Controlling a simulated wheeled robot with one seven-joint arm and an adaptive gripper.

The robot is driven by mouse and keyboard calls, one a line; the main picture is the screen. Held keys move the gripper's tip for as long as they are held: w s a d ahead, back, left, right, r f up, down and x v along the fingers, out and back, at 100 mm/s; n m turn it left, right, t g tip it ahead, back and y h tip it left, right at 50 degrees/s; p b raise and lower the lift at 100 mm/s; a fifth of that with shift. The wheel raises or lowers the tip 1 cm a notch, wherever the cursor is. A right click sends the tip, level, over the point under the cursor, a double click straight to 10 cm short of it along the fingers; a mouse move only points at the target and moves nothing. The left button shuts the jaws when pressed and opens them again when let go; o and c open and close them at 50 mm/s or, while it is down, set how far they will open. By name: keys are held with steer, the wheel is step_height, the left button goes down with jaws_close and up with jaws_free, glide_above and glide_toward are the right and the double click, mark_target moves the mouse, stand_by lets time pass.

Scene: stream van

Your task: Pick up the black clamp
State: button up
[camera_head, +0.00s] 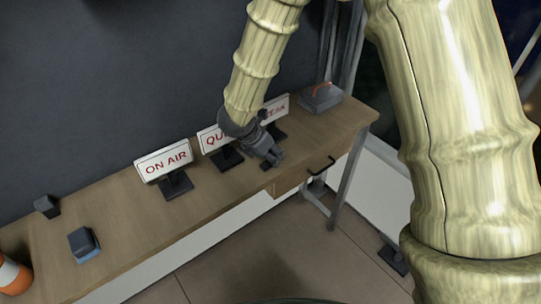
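My gripper (274,158) is dark grey and reaches down over the desk near its front edge, in front of the white signs. Its fingers are small and dark here, and I cannot tell whether they are open or shut. A small dark piece (267,166) shows on the desktop right by the fingertips. It may be the black clamp, but the gripper partly hides it and its shape is unclear. I cannot tell whether the fingers touch it.
A dark box with an orange handle (321,98) is at the far right. A black bar handle (320,166) juts from the desk front.

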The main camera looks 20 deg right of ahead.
steer(key=shift+c, duration=0.2)
jaws_close()
steer(key=shift+r, duration=0.15)
